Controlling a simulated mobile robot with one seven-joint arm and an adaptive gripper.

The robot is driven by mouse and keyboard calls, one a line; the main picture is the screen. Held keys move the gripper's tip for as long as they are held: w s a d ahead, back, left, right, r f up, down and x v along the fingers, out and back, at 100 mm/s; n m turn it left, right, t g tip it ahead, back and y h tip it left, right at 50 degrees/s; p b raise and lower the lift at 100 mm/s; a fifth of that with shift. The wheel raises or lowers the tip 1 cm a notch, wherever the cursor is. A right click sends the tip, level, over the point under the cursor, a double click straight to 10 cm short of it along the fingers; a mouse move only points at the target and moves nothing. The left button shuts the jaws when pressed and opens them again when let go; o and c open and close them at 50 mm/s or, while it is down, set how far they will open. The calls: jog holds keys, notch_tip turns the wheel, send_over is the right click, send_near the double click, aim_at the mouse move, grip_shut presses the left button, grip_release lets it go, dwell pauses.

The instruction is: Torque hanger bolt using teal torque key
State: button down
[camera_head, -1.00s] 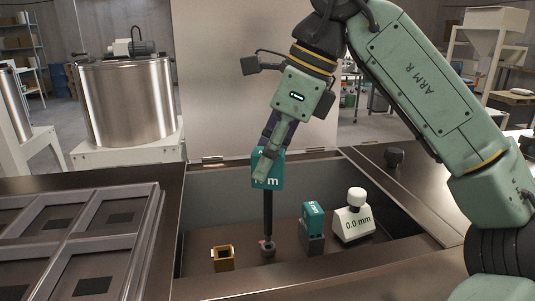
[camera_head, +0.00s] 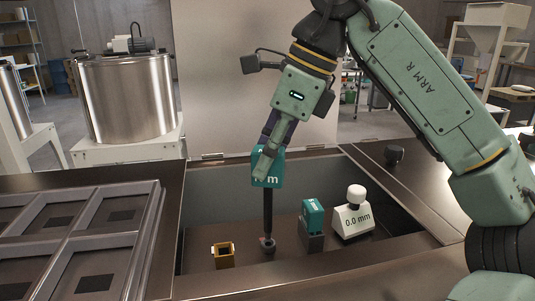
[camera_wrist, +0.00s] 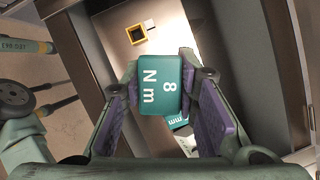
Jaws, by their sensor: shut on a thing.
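My gripper (camera_head: 268,148) is shut on the teal torque key (camera_head: 268,178). The key is a teal block with a long dark shaft hanging down into the recessed bay. In the wrist view the torque key (camera_wrist: 161,84) sits between my purple finger pads and reads "8 N m". The shaft's lower end meets the hanger bolt (camera_head: 268,246), a small dark piece on the bay floor. Whether the tip is fully seated on it I cannot tell. The bolt is hidden behind the key in the wrist view.
A brass square socket (camera_head: 224,256) stands left of the bolt. A teal block on a dark stand (camera_head: 312,218) and a white "0.0 mm" gauge (camera_head: 353,220) stand to the right. The bay walls (camera_head: 220,186) surround them. A grey divided tray (camera_head: 150,215) lies left.

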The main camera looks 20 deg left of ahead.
jog(key=shift+f, duration=0.25)
jog(key=shift+f+b, duration=0.7)
jog(key=shift+f, duration=0.15)
dwell(0.7)
jog(key=shift+m+t, duration=0.6)
jog(key=shift+m, duration=0.9)
jog(key=shift+m+t+b, duration=0.55)
jog(key=shift+m+t, duration=0.05)
jog(key=shift+m, duration=0.9)
jog(key=shift+f, duration=0.1)
